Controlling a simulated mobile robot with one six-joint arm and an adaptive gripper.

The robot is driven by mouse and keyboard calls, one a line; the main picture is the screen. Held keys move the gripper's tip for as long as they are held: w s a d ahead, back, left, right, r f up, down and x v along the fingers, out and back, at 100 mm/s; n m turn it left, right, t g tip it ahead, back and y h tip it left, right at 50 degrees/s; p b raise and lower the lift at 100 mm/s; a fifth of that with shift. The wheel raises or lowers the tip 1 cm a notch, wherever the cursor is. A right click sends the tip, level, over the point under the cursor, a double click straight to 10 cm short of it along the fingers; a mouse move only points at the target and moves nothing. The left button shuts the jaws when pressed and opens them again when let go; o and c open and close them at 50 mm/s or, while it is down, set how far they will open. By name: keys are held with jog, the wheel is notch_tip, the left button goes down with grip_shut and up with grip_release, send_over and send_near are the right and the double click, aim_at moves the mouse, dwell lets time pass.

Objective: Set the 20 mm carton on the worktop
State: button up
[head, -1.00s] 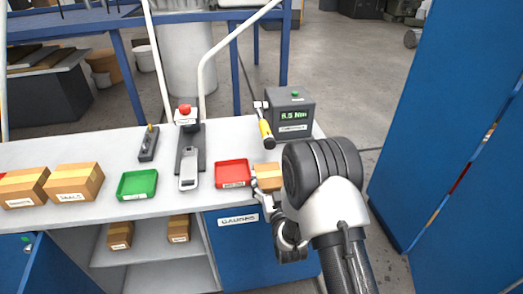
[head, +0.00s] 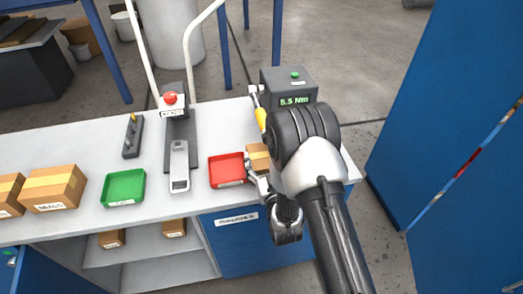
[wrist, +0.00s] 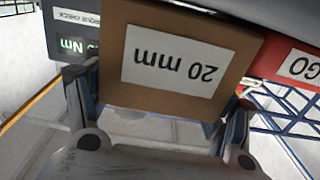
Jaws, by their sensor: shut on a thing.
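The 20 mm carton (head: 258,155) is a small brown box just right of the red tray in the head view. Its white label reads "20 mm", upside down, in the wrist view (wrist: 175,68). My gripper (head: 258,181) is shut on the carton, with one finger on each side in the wrist view (wrist: 155,115). The worktop (head: 225,125) is the pale grey bench surface. The carton is at its front right part; my arm hides some of this area. I cannot tell whether the carton's underside touches the worktop.
The red tray (head: 227,170) is close on the carton's left. The torque checker (head: 290,88) and a yellow-handled tool (head: 261,120) stand behind. A grey press (head: 180,140), green tray (head: 124,187) and larger cartons (head: 54,186) lie further left. A blue cabinet (head: 455,120) is at right.

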jog(key=shift+s, duration=0.15)
jog(key=o, duration=1.4)
jog(key=shift+f, duration=0.3)
jog(key=o, duration=0.5)
jog(key=shift+r, duration=0.1)
jog(key=shift+c, duration=0.2)
